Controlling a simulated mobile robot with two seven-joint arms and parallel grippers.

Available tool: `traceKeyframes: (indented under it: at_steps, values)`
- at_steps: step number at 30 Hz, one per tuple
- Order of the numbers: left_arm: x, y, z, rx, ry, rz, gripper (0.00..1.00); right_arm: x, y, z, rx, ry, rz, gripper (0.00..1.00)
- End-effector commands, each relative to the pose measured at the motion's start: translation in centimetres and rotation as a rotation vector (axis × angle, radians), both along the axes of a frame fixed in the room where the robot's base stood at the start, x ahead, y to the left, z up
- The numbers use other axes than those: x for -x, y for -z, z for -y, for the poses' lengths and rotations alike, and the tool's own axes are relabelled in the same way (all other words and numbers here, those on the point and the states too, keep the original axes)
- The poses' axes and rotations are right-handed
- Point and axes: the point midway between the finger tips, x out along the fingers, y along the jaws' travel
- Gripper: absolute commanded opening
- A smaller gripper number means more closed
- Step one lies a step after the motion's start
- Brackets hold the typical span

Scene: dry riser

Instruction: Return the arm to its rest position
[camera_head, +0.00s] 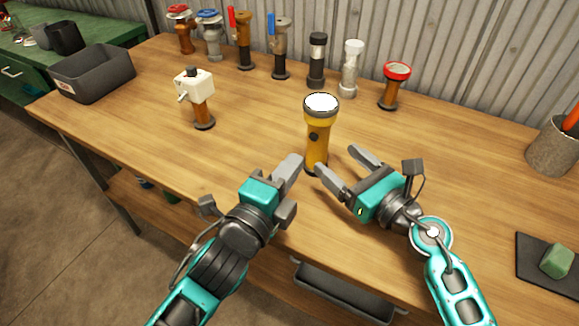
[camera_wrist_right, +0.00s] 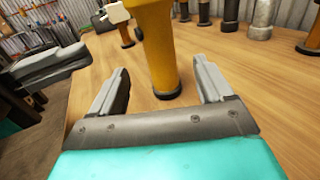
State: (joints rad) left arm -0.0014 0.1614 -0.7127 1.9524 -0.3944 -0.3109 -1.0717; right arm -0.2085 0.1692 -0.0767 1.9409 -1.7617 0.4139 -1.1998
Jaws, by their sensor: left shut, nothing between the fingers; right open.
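My right gripper (camera_head: 341,172) is open and empty over the front of the wooden table, just right of and in front of a yellow flashlight (camera_head: 317,140). In the right wrist view its two fingers (camera_wrist_right: 160,88) are apart, and the flashlight (camera_wrist_right: 158,45) stands beyond them, not gripped. The flashlight stands upright with its white lens facing up. My left gripper (camera_head: 291,170) is shut and empty, to the left of the flashlight near the table's front edge. It also shows at the left of the right wrist view (camera_wrist_right: 45,68).
On the table (camera_head: 240,115), several valves and flashlight-like items line the back, including a red-rimmed one (camera_head: 396,85). A white-headed valve (camera_head: 197,98) and a grey bin (camera_head: 92,72) are at left. A cup (camera_head: 553,146) and a green block (camera_head: 556,260) on a dark mat (camera_head: 530,268) are at right.

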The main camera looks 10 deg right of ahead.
Motion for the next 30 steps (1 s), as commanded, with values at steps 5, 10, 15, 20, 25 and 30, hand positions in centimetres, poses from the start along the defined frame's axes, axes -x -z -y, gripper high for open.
traceKeyframes:
  at_steps: [5, 10, 15, 20, 25, 30]
  values:
    - [0.0, 0.0, 0.0, 0.0, 0.0, 0.0, 0.0, 2.0, 0.0, 1.2, 0.001, 0.001, 0.0, 0.8]
    - [0.0, 0.0, 0.0, 0.0, 0.0, 0.0, 0.0, 2.7, 0.0, 1.5, 0.001, 0.0, 0.0, 0.8]
    - [0.0, -1.1, 0.0, 0.0, 0.0, 0.0, 0.0, 2.7, -1.2, 1.5, 0.0, 0.0, 0.001, 0.8]
    - [0.0, -5.0, 0.0, 0.001, 0.0, 0.001, 0.0, 2.7, -5.1, 1.5, 0.0, 0.0, 0.001, 0.8]
    - [0.0, -9.6, 0.0, 0.0, 0.0, 0.0, 0.0, 2.6, -9.7, 1.5, 0.0, 0.0, 0.001, 0.8]
    - [0.0, -9.9, 0.0, -0.001, 0.0, -0.002, 0.0, 2.7, -10.0, 1.5, 0.0, 0.0, -0.001, 0.8]
